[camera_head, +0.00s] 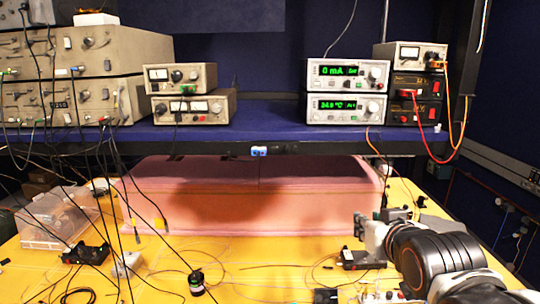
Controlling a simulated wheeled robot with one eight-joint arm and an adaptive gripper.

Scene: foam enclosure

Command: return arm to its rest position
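My arm reaches into the camera view from the lower right corner, with a large black and grey joint in front. Its far end, which looks like my gripper (368,232), is over the right part of the yellow table (255,250), in front of the right end of the pink foam enclosure (250,200). The fingers are small and partly hidden by the arm, so I cannot tell if they are open or shut. I see nothing clearly held. The enclosure stands closed under the shelf, and a dark shadow falls across its front.
A blue shelf (260,135) carries several instruments and overhangs the enclosure. Cables hang on the left near a clear plastic box (50,222). A small black cylinder (196,283) and thin wires lie on the table. Small parts lie close to the arm.

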